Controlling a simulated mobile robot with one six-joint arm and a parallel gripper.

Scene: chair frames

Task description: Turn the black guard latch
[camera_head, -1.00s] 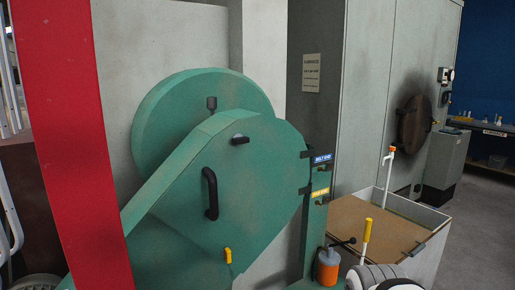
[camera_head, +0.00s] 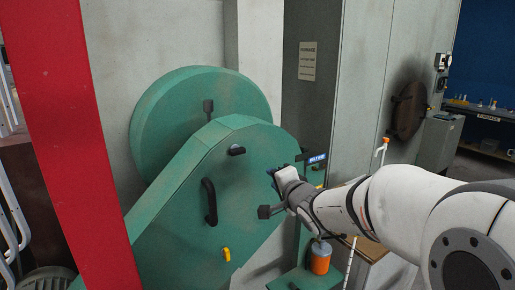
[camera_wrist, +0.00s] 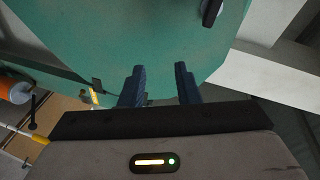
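The black guard latch (camera_head: 237,151) is a short dark bar on the upper face of the green guard (camera_head: 185,190). A larger black curved handle (camera_head: 210,203) stands below it on the same face. My gripper (camera_head: 286,168) is in front of the guard's right edge, to the right of the latch and apart from it. In the wrist view my gripper (camera_wrist: 159,72) has two dark blue fingers spread with nothing between them. A black part (camera_wrist: 211,12) shows at the top of that view; I cannot tell whether it is the latch or the handle.
A yellow tab (camera_head: 227,254) sits low on the guard. A blue label (camera_head: 316,159) is by its right edge. An orange container (camera_head: 320,262) and a box stand at lower right. A red post (camera_head: 80,170) crosses the left. Space before the guard's face is free.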

